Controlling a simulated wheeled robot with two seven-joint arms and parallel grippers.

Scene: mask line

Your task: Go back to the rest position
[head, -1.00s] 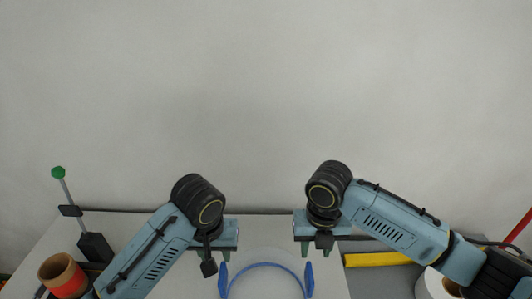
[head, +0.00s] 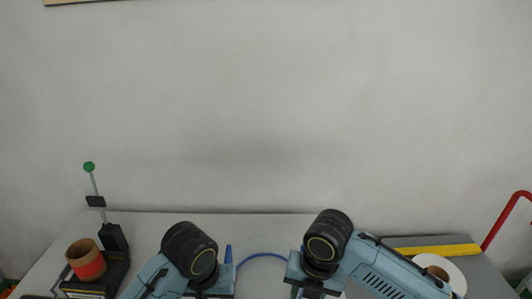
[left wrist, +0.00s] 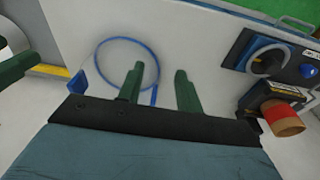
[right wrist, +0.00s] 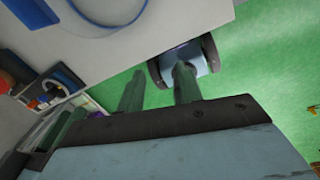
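My left gripper (left wrist: 158,80) is open in the left wrist view, its two green fingers apart with nothing between them. My right gripper (right wrist: 158,82) is also open and empty in the right wrist view. In the head view both arms reach in low, and their fingertips are mostly hidden or cut off by the bottom edge. A thin blue curved band (head: 262,255) lies on the white table between them. In the left wrist view it shows as a blue loop (left wrist: 98,50) beyond the fingers. A blue band also shows in the right wrist view (right wrist: 98,33).
A black stand with a green knob (head: 89,166) and an orange-banded cardboard roll (head: 86,262) stand at the left. A white roll (head: 440,272), a yellow strip (head: 435,251) and a red bar (head: 505,216) are at the right. Green floor (right wrist: 265,65) shows beyond the table edge.

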